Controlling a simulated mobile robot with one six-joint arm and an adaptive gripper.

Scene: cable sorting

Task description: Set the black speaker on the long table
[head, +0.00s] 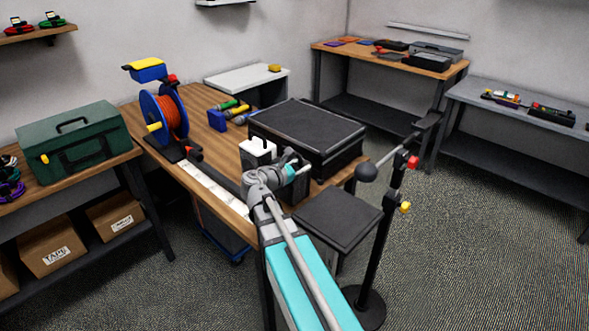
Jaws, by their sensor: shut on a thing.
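A large black box with a dark grey top panel, which looks like the black speaker (308,130), shows over the right part of the long wooden table (197,98). My gripper (292,163) is at its near left side, at the end of my grey and teal arm. The gripper is shut on it, though the wrist hides the fingertips and the contact. I cannot tell whether the speaker's underside touches the table.
On the table are a red cable reel (170,115), a white-topped box (257,152) and coloured tools (232,115). A dark stool (340,213) and a black stand (385,240) are right. A green case (72,140) sits left. Floor at right is clear.

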